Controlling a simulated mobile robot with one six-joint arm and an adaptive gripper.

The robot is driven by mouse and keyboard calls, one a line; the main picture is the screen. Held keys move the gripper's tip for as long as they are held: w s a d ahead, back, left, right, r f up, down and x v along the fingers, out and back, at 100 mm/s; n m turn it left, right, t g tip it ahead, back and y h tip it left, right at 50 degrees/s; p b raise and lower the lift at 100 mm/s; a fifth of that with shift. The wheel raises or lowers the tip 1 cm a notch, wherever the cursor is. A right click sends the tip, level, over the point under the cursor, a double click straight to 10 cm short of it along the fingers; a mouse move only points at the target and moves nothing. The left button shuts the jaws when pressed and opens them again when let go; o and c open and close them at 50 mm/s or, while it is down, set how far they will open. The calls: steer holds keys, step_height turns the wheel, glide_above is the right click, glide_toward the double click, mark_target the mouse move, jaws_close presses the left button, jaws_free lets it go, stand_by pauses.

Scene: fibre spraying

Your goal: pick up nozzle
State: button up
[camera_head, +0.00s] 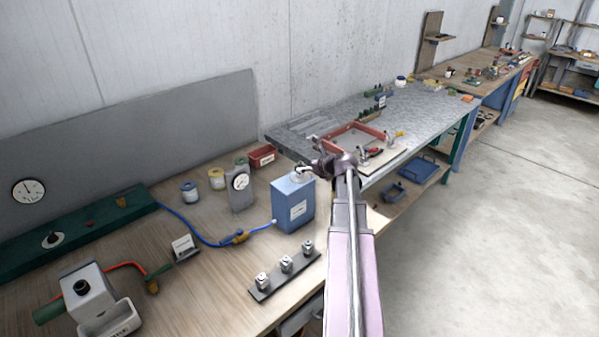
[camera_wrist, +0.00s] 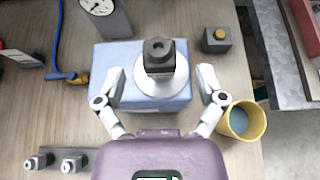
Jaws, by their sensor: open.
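A dark block with a round opening (camera_wrist: 159,50) stands on a white round base on top of a blue box (camera_wrist: 118,54). Three small silver nozzle-like pieces (camera_head: 286,264) stand in a row on a dark strip at the front of the bench; two show at the lower left of the wrist view (camera_wrist: 72,163). I cannot tell which piece is the task's nozzle. My gripper (camera_wrist: 160,75) is open and empty, its fingers spread on either side of the white base, above the box. In the head view my gripper (camera_head: 314,167) is small and partly hides the box top.
A yellow cup (camera_wrist: 254,131) stands close to the box's right. A dial gauge (camera_head: 240,197) and jars stand left of the box. A blue hose (camera_head: 188,229) runs to the box. A grey-topped table (camera_head: 330,120) with a red frame adjoins the bench. Wood between hose and strip is bare.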

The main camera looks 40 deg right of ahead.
mark_target(301, 165)
steer(key=b+x, duration=0.1)
steer(key=x, duration=0.3)
steer(key=shift+f, duration=0.1)
steer(key=shift+a, duration=0.1)
stand_by(0.3)
jaws_close()
